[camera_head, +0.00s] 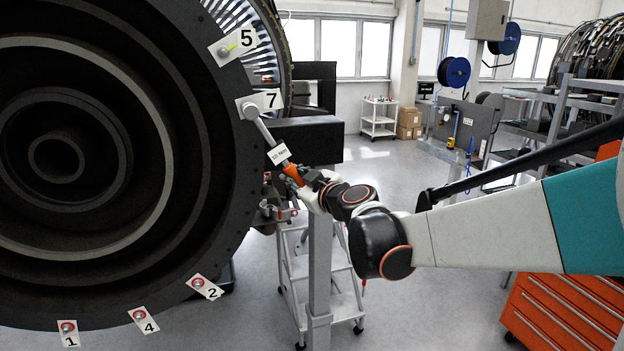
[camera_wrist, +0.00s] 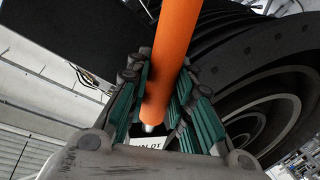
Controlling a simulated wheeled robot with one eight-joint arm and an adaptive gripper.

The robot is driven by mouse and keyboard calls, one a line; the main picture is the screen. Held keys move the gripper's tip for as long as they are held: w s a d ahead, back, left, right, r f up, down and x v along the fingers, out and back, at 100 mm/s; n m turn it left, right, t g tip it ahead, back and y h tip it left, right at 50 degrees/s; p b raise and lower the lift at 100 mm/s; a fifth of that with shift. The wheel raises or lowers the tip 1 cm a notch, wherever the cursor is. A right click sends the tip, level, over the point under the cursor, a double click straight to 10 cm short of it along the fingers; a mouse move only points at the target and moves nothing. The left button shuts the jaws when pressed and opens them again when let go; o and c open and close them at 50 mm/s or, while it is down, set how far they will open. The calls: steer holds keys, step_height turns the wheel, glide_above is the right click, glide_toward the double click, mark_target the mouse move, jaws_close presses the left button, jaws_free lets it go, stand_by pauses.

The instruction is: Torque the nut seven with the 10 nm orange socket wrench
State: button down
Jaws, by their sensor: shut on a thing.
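The orange socket wrench (camera_head: 291,171) has an orange handle, a metal shaft and a white tag (camera_head: 279,154) reading 10 Nm. My gripper (camera_head: 297,178) is shut on the orange handle, which fills the space between the fingers in the wrist view (camera_wrist: 167,75). The wrench slants up and left from my gripper. Its head (camera_head: 250,109) is at the bolt position beside the label 7 (camera_head: 271,101) on the dark engine flange. The head covers nut seven, so I cannot see how fully it is seated.
Labels 5 (camera_head: 248,39), 2 (camera_head: 206,287), 4 (camera_head: 145,320) and 1 (camera_head: 69,334) mark other nuts on the flange. A dark block (camera_head: 318,139) juts out right of label 7. A white step stand (camera_head: 300,262) is below my gripper. An orange drawer cabinet (camera_head: 563,315) stands at lower right.

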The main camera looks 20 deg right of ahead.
steer(key=s+p, duration=0.1)
steer(key=s, duration=0.5)
steer(key=shift+s, duration=0.2)
stand_by(0.4)
steer(key=shift+f, duration=0.1)
